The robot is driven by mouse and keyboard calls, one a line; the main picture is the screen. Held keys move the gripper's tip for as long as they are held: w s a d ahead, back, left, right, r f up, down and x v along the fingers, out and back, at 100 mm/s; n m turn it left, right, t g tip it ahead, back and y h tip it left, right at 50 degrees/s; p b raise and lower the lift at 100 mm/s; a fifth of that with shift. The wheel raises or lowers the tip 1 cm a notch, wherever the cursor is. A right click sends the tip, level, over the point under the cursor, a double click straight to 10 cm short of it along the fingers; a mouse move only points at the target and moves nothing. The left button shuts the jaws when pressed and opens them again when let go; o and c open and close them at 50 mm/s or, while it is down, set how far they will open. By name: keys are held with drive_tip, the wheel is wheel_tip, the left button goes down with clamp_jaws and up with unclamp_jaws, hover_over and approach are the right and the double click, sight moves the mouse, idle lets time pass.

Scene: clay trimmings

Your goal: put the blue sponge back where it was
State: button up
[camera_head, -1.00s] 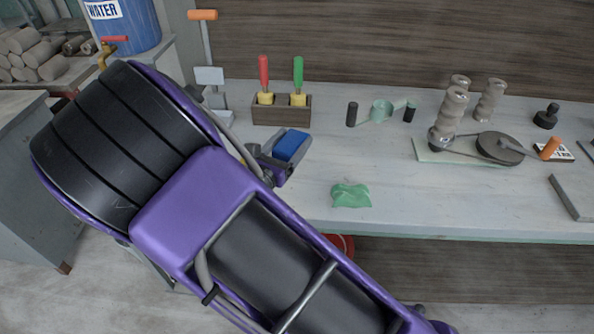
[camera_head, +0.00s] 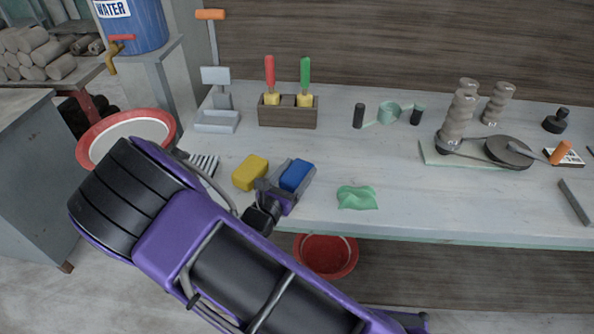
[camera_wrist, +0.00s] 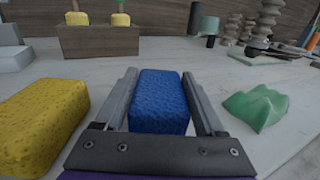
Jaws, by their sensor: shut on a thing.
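The blue sponge (camera_head: 296,175) is between the fingers of my gripper (camera_head: 284,187) at the near left part of the bench. In the wrist view the blue sponge (camera_wrist: 160,100) sits lengthwise between the two fingers of my gripper (camera_wrist: 162,90), which are shut on it. Whether its underside touches the bench cannot be told. A yellow sponge (camera_head: 250,172) lies just left of my gripper; it also shows large in the wrist view (camera_wrist: 42,122). A crumpled green cloth (camera_head: 357,197) lies to the right, apart from the sponge.
A wooden holder (camera_head: 288,115) with red- and green-handled tools stands behind. A grey stand with a tray (camera_head: 216,121) is at the back left. A red bucket (camera_head: 325,256) is below the bench edge. The bench surface is clear between cloth and holder.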

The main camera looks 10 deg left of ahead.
drive_tip(key=o, duration=1.4)
drive_tip(key=shift+f, duration=0.1)
drive_tip(key=shift+o, duration=0.2)
drive_tip(key=shift+r, duration=0.2)
drive_tip(key=v, duration=1.2)
drive_tip(key=shift+w, duration=0.1)
